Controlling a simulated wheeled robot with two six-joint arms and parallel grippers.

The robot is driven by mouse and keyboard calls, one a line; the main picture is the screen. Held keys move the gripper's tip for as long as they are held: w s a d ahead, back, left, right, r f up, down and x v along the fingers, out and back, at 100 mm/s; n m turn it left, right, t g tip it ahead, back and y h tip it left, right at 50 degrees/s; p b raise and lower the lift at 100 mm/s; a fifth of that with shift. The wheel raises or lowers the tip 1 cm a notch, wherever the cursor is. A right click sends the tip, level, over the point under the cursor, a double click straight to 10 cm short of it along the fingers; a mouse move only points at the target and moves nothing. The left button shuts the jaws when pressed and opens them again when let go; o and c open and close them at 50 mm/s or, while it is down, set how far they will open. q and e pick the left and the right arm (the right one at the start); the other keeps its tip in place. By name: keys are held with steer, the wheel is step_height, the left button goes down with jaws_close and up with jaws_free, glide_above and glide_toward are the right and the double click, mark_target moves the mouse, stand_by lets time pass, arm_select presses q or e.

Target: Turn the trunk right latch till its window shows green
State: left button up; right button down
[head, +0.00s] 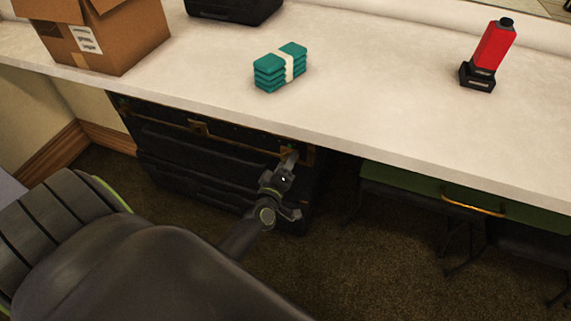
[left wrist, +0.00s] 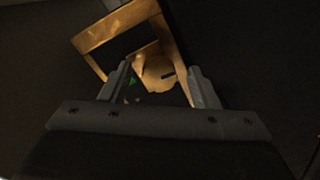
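The black trunk (head: 190,143) stands on the floor under the counter, with brass fittings along its upper front. Its left latch (head: 198,127) is brass. The right latch (head: 309,156) is mostly hidden behind my left gripper (head: 289,160) in the head view. In the left wrist view the brass latch (left wrist: 158,72) lies between the two spread fingers of my left gripper (left wrist: 160,80), with gaps visible at its sides. A small green patch (left wrist: 132,81) shows beside the left-hand finger; I cannot tell for certain that it is the window. My right gripper is not in view.
The pale counter (head: 380,110) overhangs the trunk. On it are a cardboard box (head: 125,35), a teal banded stack (head: 270,72), a black case (head: 235,8) and a red device (head: 493,48). A green drawer (head: 420,190) with a brass handle sits to the right.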

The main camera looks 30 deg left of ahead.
arm_select(q)
steer(key=b+v, duration=0.5)
steer(key=v, duration=1.2)
steer(key=shift+s+b, duration=0.2)
steer(key=shift+b, duration=0.1)
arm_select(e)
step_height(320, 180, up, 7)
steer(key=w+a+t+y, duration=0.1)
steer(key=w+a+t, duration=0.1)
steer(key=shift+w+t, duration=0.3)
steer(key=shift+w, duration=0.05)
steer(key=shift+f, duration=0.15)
